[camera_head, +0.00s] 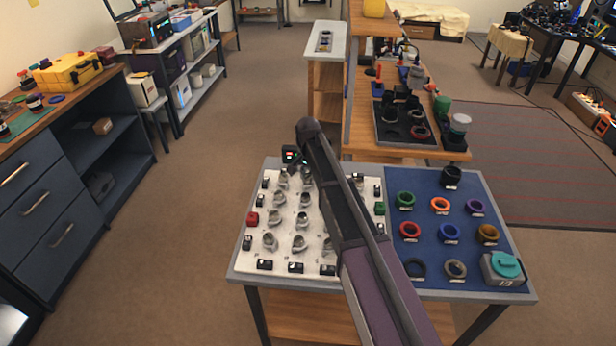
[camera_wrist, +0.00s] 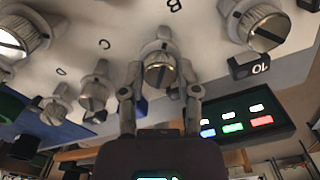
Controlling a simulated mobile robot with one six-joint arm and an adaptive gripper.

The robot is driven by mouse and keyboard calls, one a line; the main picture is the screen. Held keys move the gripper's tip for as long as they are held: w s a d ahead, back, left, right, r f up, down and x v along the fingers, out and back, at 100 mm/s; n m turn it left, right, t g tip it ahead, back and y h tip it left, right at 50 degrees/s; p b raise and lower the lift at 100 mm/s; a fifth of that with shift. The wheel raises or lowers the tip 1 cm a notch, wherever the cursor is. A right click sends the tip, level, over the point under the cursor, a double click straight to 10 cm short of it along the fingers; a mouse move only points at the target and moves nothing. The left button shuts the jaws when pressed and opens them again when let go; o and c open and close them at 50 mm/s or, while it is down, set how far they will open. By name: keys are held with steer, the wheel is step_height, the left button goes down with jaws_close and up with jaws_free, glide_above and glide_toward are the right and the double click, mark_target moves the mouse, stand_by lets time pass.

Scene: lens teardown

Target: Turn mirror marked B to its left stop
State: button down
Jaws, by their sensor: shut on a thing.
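The mirror marked B (camera_wrist: 160,70) is a metallic mount with a round slotted face, in the middle of the wrist view below its printed letter. My gripper (camera_wrist: 159,82) has one finger on each side of it and is shut on it. The mirrors marked C (camera_wrist: 95,92) and D (camera_wrist: 56,110) stand to its left. In the head view, the white board (camera_head: 256,256) carries several such mounts. My arm crosses the board there and hides part of it; my fingers and mirror B cannot be made out in that view.
A dark box with lit red and green windows (camera_head: 291,155) stands at the board's far edge, close right of my gripper in the wrist view (camera_wrist: 240,122). A block marked 10 (camera_wrist: 262,66) is near. A blue mat (camera_head: 424,253) with several rings lies right.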

steer(key=n, duration=0.3)
steer(key=shift+n, duration=0.4)
steer(key=n, duration=0.4)
steer(key=shift+n, duration=0.3)
steer(key=n, duration=0.8)
steer(key=shift+n, duration=0.3)
steer(key=shift+c, duration=1.7)
jaws_free()
